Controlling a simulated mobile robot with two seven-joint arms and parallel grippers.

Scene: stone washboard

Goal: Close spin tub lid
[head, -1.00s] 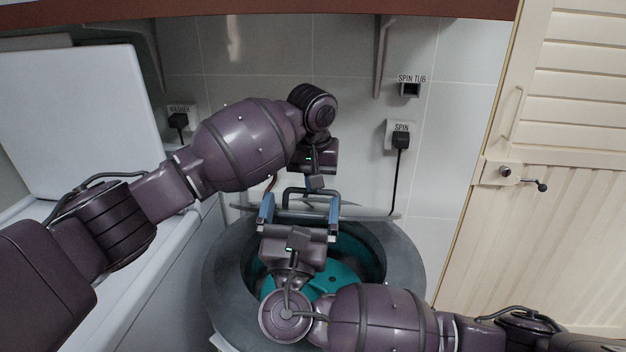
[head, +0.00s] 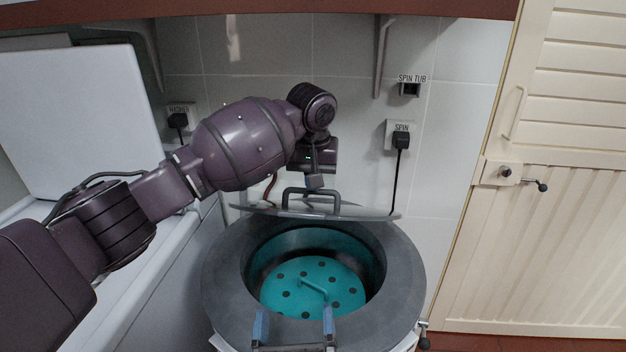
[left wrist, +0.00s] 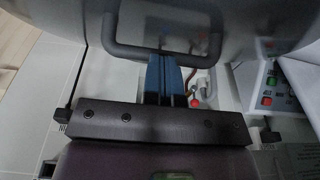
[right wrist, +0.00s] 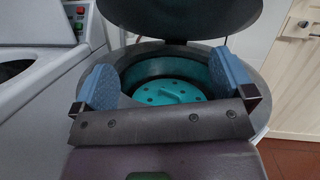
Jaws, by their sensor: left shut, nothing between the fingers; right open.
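The spin tub lid (head: 365,213) is a dark, see-through disc standing raised at the back of the tub, seen nearly edge-on in the head view. The spin tub (head: 230,272) has a wide grey rim and is open. My left gripper (left wrist: 165,75) is shut and empty close to the lid handle; whether it touches is unclear. In the head view its fingertips are mostly hidden. My right gripper (head: 295,325) is open and empty over the tub's front rim. The lid also shows upright in the right wrist view (right wrist: 180,15).
A teal perforated disc (head: 340,285) with a small handle lies inside the tub. The white washer (head: 160,255) stands at left with its raised white lid (head: 80,120). A tiled wall with the spin plug (head: 401,141) is behind; a cream door (head: 530,260) is right.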

